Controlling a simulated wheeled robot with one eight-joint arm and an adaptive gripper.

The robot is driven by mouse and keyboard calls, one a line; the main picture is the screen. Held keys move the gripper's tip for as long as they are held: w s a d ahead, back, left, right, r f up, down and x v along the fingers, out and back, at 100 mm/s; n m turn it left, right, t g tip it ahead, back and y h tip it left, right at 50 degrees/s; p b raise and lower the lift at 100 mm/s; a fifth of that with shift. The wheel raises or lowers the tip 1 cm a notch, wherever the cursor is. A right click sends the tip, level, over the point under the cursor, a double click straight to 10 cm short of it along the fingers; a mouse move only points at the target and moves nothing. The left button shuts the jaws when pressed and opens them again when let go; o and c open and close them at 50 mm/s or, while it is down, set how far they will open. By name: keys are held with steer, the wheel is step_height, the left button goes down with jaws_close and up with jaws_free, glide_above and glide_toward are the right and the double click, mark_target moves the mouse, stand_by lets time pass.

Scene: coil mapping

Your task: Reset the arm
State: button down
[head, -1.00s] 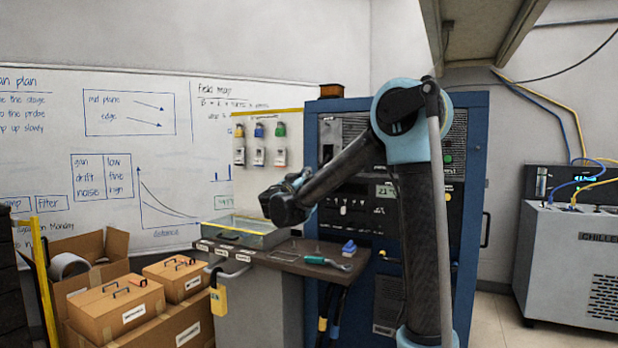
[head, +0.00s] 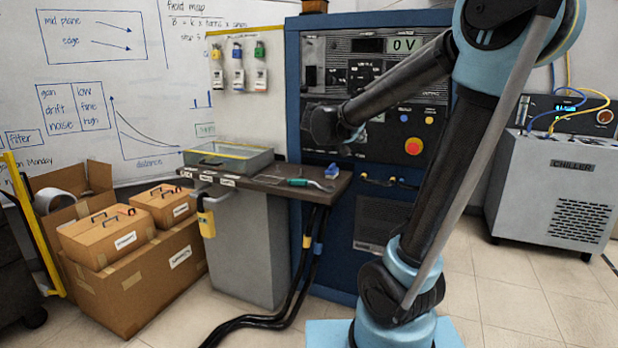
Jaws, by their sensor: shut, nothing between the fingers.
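My arm rises from its light blue base at the bottom right of the head view, bends at a blue elbow at the top right, and its black forearm reaches left and down. My gripper (head: 352,137) is small, dark and partly hidden at the forearm's end. It looks shut and empty, in front of the blue power cabinet (head: 292,95) and above the right part of the small bench (head: 268,187).
The bench holds a clear-lidded tray (head: 228,158), a green-handled tool (head: 305,183) and a blue item (head: 332,170). A yellow padlock (head: 206,222) hangs at its front. Cardboard boxes (head: 140,290) stand left, a chiller (head: 555,190) right. Cables (head: 290,300) run onto the floor.

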steer(key=s+d+f+n+g+y, duration=0.1)
steer(key=s+d+f+g+y, duration=0.2)
steer(key=s+f, duration=0.5)
steer(key=s+d+f+n+g+y, duration=0.1)
steer(key=s+d+f+g, duration=0.1)
steer(key=s+d+f, duration=0.6)
steer(key=s+a+f+n+g+y, duration=0.1)
steer(key=s+a+f, duration=0.3)
steer(key=s, duration=0.4)
steer(key=s+a+f+n+g+y, duration=0.1)
steer(key=s+a+f+y, duration=0.3)
steer(key=s, duration=0.4)
steer(key=shift+s+a+f+n+g+y, duration=0.3)
steer(key=shift+s+a+f+g, duration=0.15)
steer(key=shift+a+f, duration=0.3)
steer(key=shift+w+f, duration=0.2)
steer(key=shift+w, duration=0.25)
